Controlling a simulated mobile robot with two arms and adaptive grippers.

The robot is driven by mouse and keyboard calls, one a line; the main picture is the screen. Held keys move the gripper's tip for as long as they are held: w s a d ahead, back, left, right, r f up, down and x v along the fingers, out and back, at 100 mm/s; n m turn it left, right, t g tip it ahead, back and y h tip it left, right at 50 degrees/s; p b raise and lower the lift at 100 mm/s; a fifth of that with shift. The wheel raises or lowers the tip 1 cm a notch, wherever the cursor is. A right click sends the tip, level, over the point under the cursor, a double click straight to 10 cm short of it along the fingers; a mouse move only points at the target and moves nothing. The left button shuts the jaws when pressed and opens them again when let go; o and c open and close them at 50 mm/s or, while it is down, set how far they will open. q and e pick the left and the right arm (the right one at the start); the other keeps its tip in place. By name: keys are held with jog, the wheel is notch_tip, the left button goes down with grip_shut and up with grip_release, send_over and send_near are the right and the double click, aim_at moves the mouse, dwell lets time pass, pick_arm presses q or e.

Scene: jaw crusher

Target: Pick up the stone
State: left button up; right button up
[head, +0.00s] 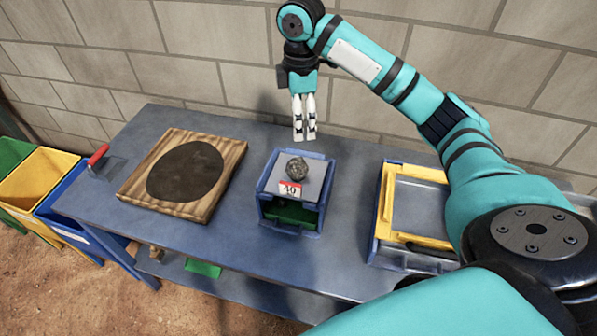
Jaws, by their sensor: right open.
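The stone (298,169) is a small, rough, dark grey lump. It rests on the grey top of a blue box-like stand (318,173) with a "40" label on its front, in the middle of the table. My right gripper (305,137) hangs pointing down, a little behind and above the stone in the picture. Its pale fingers are close together with a narrow gap, and nothing shows between them. It appears apart from the stone. My left gripper is not in view.
The blue table (236,236) also holds a wooden board (223,176) with a dark round patch, a red-handled scraper (98,156) and a blue-and-yellow framed tray (388,202). Coloured bins (52,168) stand at the left. A block wall (200,50) rises behind the table.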

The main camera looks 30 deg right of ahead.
jog(key=p, duration=0.1)
send_over(297, 162)
notch_tip(297, 162, down, 6)
jog(key=shift+r, duration=0.1)
jog(key=f, duration=0.1)
jog(key=f+p, duration=0.1)
jog(key=f, duration=0.1)
jog(key=shift+s+d, duration=0.15)
jog(key=shift+s, duration=0.05)
notch_tip(297, 162, down, 2)
jog(key=shift+f, duration=0.25)
jog(key=shift+w+f+p, duration=0.1)
jog(key=shift+f+p, duration=0.2)
jog(key=shift+p, duration=0.2)
notch_tip(297, 162, down, 4)
jog(key=shift+w+r+p, duration=0.1)
jog(key=shift+r+p, duration=0.05)
jog(key=shift+p, duration=0.6)
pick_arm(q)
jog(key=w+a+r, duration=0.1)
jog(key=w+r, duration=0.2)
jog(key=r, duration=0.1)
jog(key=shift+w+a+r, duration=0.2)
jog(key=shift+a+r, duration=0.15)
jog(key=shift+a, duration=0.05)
pick_arm(e)
jog(key=shift+f, duration=0.5)
